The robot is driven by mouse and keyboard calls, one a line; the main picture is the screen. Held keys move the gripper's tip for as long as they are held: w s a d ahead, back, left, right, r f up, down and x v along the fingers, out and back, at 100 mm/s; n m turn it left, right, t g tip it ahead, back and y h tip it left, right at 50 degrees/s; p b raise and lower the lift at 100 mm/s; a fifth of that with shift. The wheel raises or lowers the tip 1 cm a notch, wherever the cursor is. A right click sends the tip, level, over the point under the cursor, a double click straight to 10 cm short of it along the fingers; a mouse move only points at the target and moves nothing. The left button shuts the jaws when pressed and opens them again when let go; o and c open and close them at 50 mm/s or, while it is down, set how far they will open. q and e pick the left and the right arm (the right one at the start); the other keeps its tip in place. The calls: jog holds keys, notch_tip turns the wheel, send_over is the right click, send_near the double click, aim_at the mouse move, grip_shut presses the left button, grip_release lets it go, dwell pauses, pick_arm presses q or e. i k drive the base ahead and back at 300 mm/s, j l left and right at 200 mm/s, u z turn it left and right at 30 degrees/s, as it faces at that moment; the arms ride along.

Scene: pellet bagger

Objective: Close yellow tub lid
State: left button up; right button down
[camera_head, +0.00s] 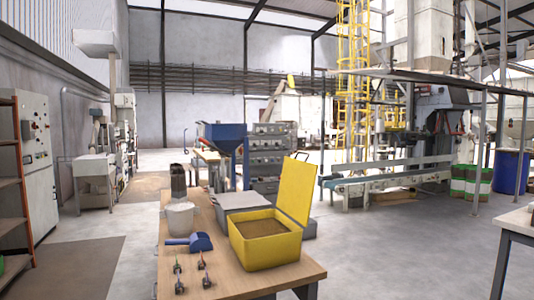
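A yellow tub (266,250) stands near the front right of a wooden table. Its yellow lid (297,189) is open, standing up and tilted back slightly at the tub's right side. Brown pellet-like material (263,227) fills the tub to near its rim. Neither of my grippers shows in the head view.
A grey box (241,201) sits behind the tub. Another table (520,225) is at the right edge. Open floor (400,255) lies between the tables.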

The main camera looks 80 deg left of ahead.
aim_at(298, 178)
jog(key=i+j+u, duration=0.2)
jog(key=i+u, duration=0.25)
jog(key=i, duration=0.15)
jog(key=i+u, duration=0.45)
jog(key=i+l+u, duration=0.25)
jog(key=i+u, duration=0.2)
jog(key=i, duration=0.25)
jog(key=i+l+u, duration=0.45)
jog(key=i+j+u, duration=0.25)
jog(key=u, duration=0.25)
jog(key=i+j+u, duration=0.1)
jog(key=i+u, duration=0.7)
jog(key=u, duration=0.2)
jog(key=i+l+u, duration=0.15)
jog(key=i+u, duration=0.2)
jog(key=u, duration=0.15)
jog(key=i+l+u, duration=0.25)
jog(key=u, duration=0.25)
jog(key=i, duration=0.05)
